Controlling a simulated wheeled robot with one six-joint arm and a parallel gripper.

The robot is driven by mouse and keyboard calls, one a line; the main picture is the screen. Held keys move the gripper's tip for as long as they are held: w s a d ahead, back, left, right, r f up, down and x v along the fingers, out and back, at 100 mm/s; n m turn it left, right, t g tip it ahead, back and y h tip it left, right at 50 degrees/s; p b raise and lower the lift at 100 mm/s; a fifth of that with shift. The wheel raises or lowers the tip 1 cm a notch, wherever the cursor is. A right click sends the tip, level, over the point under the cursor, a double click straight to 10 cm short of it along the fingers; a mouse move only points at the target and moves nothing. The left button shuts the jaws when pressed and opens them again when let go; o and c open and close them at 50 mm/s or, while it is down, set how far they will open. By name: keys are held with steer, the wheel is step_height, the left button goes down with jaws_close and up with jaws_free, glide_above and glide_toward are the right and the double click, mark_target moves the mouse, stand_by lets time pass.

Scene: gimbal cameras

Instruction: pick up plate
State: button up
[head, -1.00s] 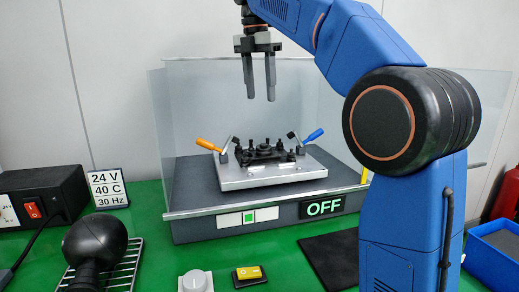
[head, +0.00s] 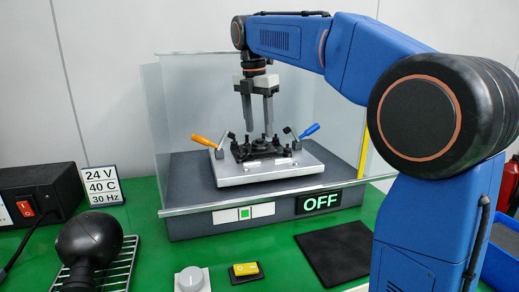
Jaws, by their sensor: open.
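The plate is most likely the flat silver-grey slab (head: 268,175) on the dark bed of the machine. A black fixture part (head: 262,150) sits on its middle, flanked by an orange-handled clamp (head: 204,140) at left and a blue-handled clamp (head: 308,131) at right. My gripper (head: 258,137) points straight down over the black part, its two grey fingers apart. The fingertips are at or just above the black part's top; I cannot tell whether they touch it. Nothing shows held between the fingers.
Clear panels (head: 152,130) enclose the bed. The machine's front has a green-lit switch (head: 244,214) and an OFF display (head: 319,202). In front are a grey knob (head: 190,280), a yellow switch (head: 246,270), a black mat (head: 336,251) and a dark rounded tool (head: 90,245) on a wire rack.

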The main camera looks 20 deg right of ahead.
mark_target(260, 139)
steer(key=shift+d+f, duration=0.2)
steer(key=shift+f, duration=2.35)
steer(key=shift+w, duration=0.1)
steer(key=c, duration=1)
